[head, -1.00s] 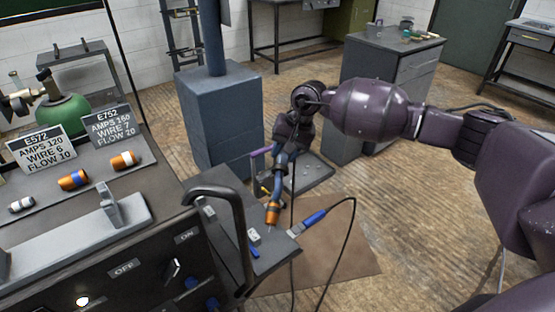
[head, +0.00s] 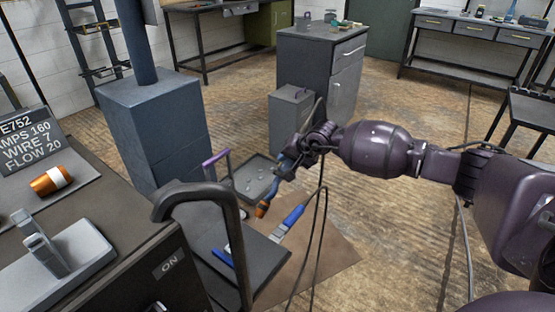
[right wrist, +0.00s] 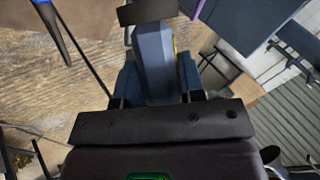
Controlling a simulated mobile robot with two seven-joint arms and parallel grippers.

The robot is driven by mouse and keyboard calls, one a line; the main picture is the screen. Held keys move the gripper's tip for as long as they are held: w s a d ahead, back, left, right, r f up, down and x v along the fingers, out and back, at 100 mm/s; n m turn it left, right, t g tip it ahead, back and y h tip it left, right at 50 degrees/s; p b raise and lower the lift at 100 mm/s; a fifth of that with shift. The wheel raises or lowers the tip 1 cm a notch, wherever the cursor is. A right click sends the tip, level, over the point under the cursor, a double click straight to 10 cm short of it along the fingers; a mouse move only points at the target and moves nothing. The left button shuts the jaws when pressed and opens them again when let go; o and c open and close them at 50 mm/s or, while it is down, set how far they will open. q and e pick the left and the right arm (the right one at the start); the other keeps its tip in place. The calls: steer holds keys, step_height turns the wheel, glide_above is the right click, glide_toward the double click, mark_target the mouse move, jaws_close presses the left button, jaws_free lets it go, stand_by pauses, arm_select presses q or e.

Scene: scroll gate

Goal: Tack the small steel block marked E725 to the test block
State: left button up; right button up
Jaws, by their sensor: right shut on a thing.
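My right gripper (head: 287,165) is shut on a welding torch with a blue handle and an orange nozzle (head: 262,208). In the right wrist view the torch's grey-blue handle (right wrist: 153,62) sits between the fingers. The nozzle points down by the far right edge of a low dark bench (head: 215,222). A small pale block (head: 243,214) and another pale piece (head: 228,249), beside a blue item (head: 222,258), show on the bench. I can read no E725 mark, and cannot tell which is the test block. My left gripper is out of view.
A blue-handled tool (head: 291,217) on a cable lies at the bench's right edge. A machine with an ON label (head: 168,264) and an E752 card (head: 25,140) stands left.

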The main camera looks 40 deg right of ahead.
mark_target(280, 179)
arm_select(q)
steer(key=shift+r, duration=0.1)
arm_select(e)
steer(key=shift+d+f, duration=0.1)
steer(key=shift+s+a+f, duration=0.15)
steer(key=shift+a+f, duration=0.1)
steer(key=shift+a, duration=0.2)
steer(key=shift+s+a+f+p, duration=0.15)
steer(key=shift+a+f+p, duration=0.05)
steer(key=shift+a+f, duration=0.2)
steer(key=shift+s+a+f+p, duration=0.15)
steer(key=shift+a+f, duration=0.15)
steer(key=shift+a, duration=0.2)
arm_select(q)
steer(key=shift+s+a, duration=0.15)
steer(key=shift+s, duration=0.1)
arm_select(e)
steer(key=shift+s+a+f, duration=0.25)
steer(key=shift+a+f, duration=0.25)
steer(key=shift+a, duration=0.1)
steer(key=shift+s+a+f, duration=0.2)
steer(key=shift+a+f, duration=0.3)
steer(key=shift+a, duration=0.1)
steer(key=o, duration=0.3)
steer(key=c, duration=0.4)
